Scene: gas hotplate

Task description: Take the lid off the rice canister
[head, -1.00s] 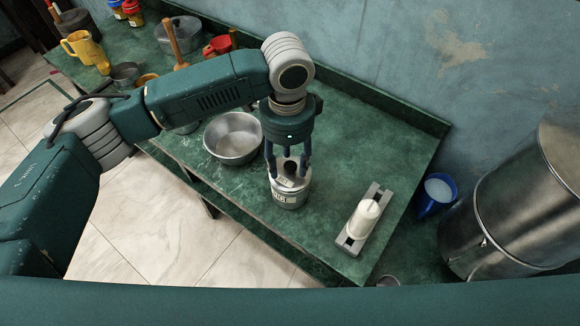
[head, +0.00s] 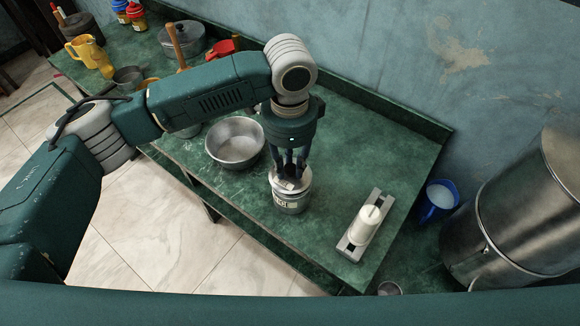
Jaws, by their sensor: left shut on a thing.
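The rice canister (head: 291,200) is a small metal can with a pale label, standing upright on the green table near its front edge. Its lid (head: 282,185) is on top of the can. My left gripper (head: 290,175) points down from above, its fingers shut on the middle of the lid, where they hide the part they hold. I cannot tell whether there is any gap between lid and can. My right gripper is not in view.
A metal bowl (head: 235,143) stands just left of the canister. A white candle-like cylinder on a grey holder (head: 365,226) lies to the right. A blue mug (head: 437,200) and a large steel drum (head: 520,220) are farther right. Pots and a yellow jug (head: 88,54) crowd the far left.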

